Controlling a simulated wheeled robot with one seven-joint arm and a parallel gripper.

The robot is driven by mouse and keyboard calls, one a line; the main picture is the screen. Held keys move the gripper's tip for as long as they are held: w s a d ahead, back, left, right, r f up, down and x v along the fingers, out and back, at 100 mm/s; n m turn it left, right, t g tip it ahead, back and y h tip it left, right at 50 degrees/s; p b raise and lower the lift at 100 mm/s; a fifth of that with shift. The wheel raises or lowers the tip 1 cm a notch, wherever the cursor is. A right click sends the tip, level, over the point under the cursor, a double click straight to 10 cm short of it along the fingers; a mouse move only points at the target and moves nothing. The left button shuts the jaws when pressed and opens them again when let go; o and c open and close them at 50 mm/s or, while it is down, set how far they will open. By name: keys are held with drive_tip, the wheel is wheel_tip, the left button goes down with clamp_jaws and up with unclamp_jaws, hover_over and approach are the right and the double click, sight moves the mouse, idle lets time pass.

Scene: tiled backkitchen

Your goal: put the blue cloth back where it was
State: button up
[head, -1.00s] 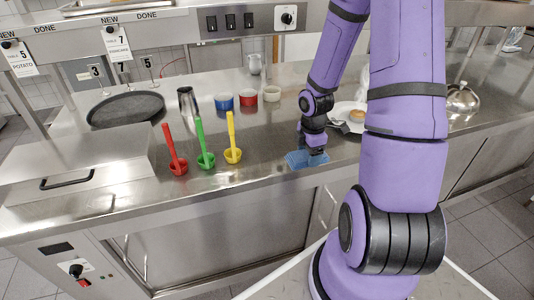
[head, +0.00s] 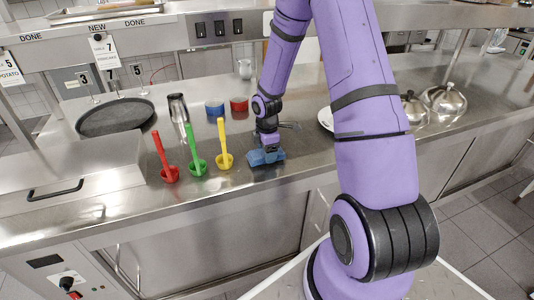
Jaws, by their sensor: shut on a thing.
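The blue cloth (head: 266,158) is on or just above the steel counter (head: 215,185) in the head view, right of the yellow ladle. My gripper (head: 267,151) is right above the cloth, pointing down, and is shut on it. The fingertips are small and partly hidden. I cannot tell whether the cloth touches the counter.
A red ladle (head: 166,160), a green ladle (head: 197,152) and a yellow ladle (head: 223,148) stand left of the cloth. Blue (head: 214,107) and red (head: 239,104) bowls are behind. A white plate (head: 325,119) is partly hidden by my arm. Counter right of the cloth is clear.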

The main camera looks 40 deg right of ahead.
drive_tip(key=shift+f, duration=0.45)
drive_tip(key=shift+f, duration=0.1)
drive_tip(key=o, duration=0.8)
drive_tip(key=shift+o, duration=0.2)
